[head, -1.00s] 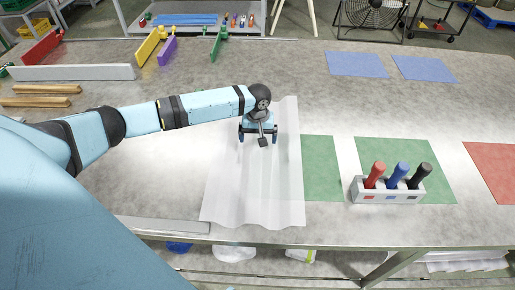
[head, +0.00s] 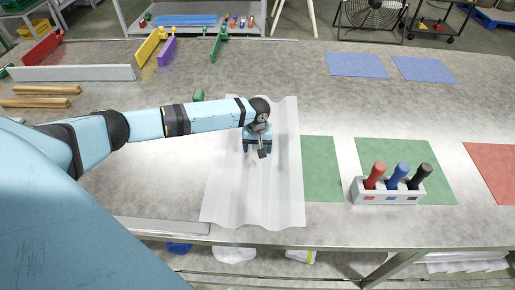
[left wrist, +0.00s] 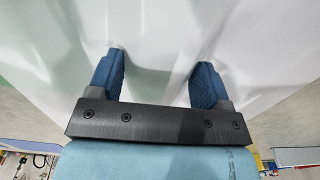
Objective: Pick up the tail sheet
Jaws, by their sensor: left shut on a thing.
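The tail sheet is a pale, translucent corrugated sheet (head: 235,195) lying on the metal table, its front edge near the table's front edge. My left gripper (head: 257,151) is over its middle-right part, shut on a ridge of the sheet. In the left wrist view the two blue fingers (left wrist: 160,68) stand on either side of a raised ridge of the sheet (left wrist: 158,35). The fingertips are partly hidden against the sheet. The sheet looks flat on the table. My right gripper is not in view.
A holder (head: 387,191) with red, blue and black-handled tools stands right of the sheet, by green mats (head: 321,168). Blue mats (head: 357,64) lie at the back. A white bar (head: 72,73) and wooden sticks (head: 40,95) lie left. A grey strip (head: 165,225) lies along the front edge.

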